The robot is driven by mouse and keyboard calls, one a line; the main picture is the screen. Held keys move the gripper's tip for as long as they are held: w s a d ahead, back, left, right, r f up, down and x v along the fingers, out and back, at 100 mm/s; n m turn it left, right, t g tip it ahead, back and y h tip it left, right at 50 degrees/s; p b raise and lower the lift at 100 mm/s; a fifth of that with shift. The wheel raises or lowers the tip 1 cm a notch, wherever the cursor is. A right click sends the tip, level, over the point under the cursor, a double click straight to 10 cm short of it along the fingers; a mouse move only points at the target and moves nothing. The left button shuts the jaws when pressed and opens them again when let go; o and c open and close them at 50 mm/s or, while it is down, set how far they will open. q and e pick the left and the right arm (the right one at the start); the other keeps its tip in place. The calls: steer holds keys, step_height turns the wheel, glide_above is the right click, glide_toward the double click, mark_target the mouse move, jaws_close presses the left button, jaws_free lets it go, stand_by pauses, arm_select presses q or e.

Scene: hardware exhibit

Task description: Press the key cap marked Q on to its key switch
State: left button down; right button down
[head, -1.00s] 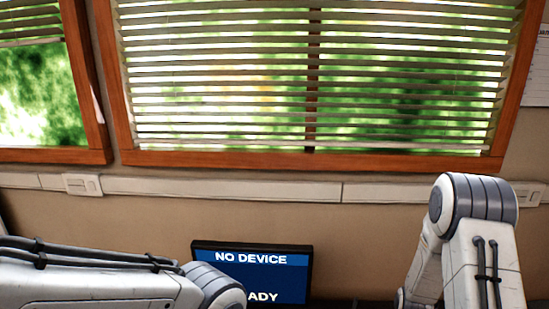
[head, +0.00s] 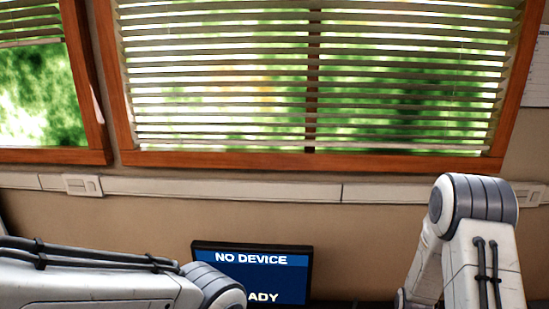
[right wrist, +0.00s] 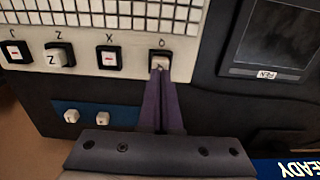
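In the right wrist view my right gripper (right wrist: 159,69) has its two dark purple fingers together, with no gap that I can make out. The tips are at the rightmost key switch (right wrist: 177,54), under a label that reads like O or Q. A pale cap (right wrist: 157,62) shows in that black housing at the tips. Its mark is hidden, and I cannot tell whether it is fully seated or whether the fingers touch it. My left gripper is out of view; the head view shows only arm links.
A cap marked Z (right wrist: 53,58) sits on the panel (right wrist: 132,66), between switches with red marks (right wrist: 108,59). Two small white caps lie on a blue strip (right wrist: 86,112). A dark screen unit (right wrist: 284,40) stands to the right. A monitor (head: 252,272) reads "NO DEVICE".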

steer(key=shift+f+b, duration=0.85)
steer(key=shift+f, duration=0.25)
stand_by(0.6)
steer(key=shift+r+p, duration=2.95)
steer(key=shift+r, duration=0.65)
